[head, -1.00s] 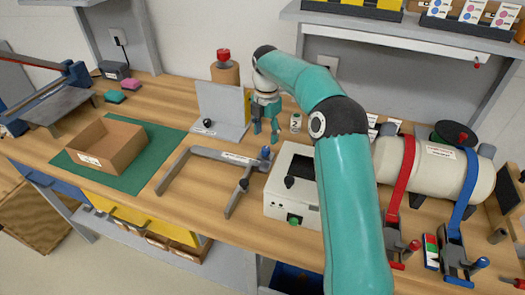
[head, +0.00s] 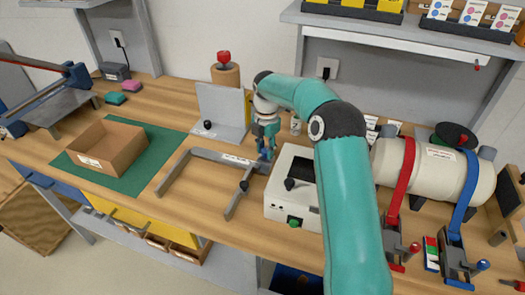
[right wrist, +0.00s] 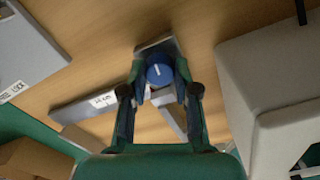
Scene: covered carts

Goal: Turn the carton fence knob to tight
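The carton fence (head: 206,154) is a grey U-shaped frame lying on the wooden bench, with a small white label. Its round blue knob (right wrist: 159,75) has a short white pointer line and sits at the fence's back right corner; in the head view my gripper mostly hides it. My right gripper (head: 265,152) points down at the knob. In the right wrist view its two fingers (right wrist: 160,82) stand apart, one on each side of the knob, and seem not to press on it. My left gripper is out of view.
A beige box with a black lever (head: 290,184) and green button stands close right of the fence. A grey angled plate (head: 222,108) stands behind it. An open carton (head: 106,146) sits on a green mat at left. A strapped tank (head: 433,167) is at right.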

